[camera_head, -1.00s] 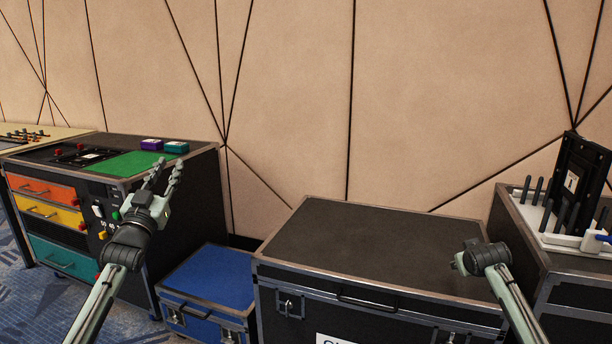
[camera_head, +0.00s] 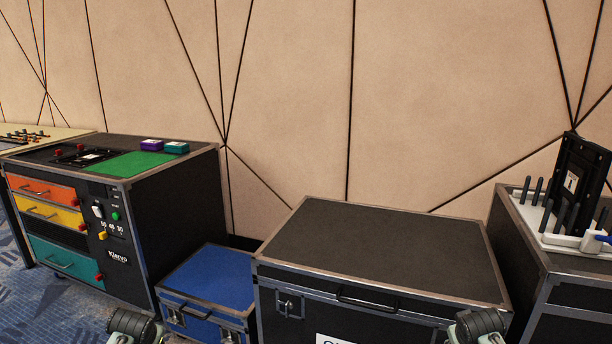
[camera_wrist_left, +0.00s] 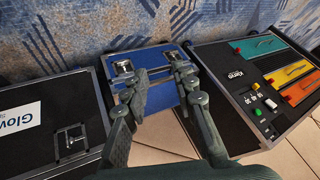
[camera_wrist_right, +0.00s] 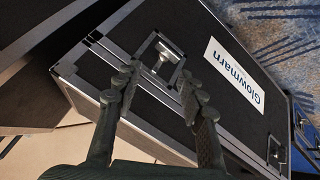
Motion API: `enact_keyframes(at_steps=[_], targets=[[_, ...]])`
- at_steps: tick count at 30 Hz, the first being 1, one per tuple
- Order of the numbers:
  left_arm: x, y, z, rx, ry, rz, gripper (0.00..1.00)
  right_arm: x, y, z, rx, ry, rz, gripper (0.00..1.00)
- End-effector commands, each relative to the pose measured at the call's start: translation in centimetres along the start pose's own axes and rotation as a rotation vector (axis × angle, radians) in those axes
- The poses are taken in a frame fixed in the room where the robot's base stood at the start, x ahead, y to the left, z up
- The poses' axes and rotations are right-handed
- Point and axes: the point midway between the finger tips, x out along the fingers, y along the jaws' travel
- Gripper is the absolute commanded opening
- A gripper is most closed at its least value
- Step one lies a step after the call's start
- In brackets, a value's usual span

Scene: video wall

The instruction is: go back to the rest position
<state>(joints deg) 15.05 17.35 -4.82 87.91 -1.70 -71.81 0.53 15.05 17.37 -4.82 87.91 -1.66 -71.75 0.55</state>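My left gripper (camera_wrist_left: 150,68) is open in the left wrist view. Its two fingers are apart with nothing between them, and the blue case (camera_wrist_left: 160,92) shows behind them. My right gripper (camera_wrist_right: 156,78) is open and empty in the right wrist view, with the side of the black Glowmarn case (camera_wrist_right: 205,100) behind its fingers. In the head view only parts of my two arms show at the bottom edge, and the fingers are out of frame.
The black case (camera_head: 380,245) has a bare top. A rack (camera_head: 548,215) stands on another case at the right.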

Motion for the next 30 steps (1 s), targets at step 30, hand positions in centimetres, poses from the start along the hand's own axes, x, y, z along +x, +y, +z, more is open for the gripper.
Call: enact_keyframes(at_steps=[30], targets=[[-9.2, 12.9, 30.9, 0.044, -0.245, 0.211, 0.27, -9.2, -12.9, 30.9, -0.044, -0.246, -0.210, 0.34]])
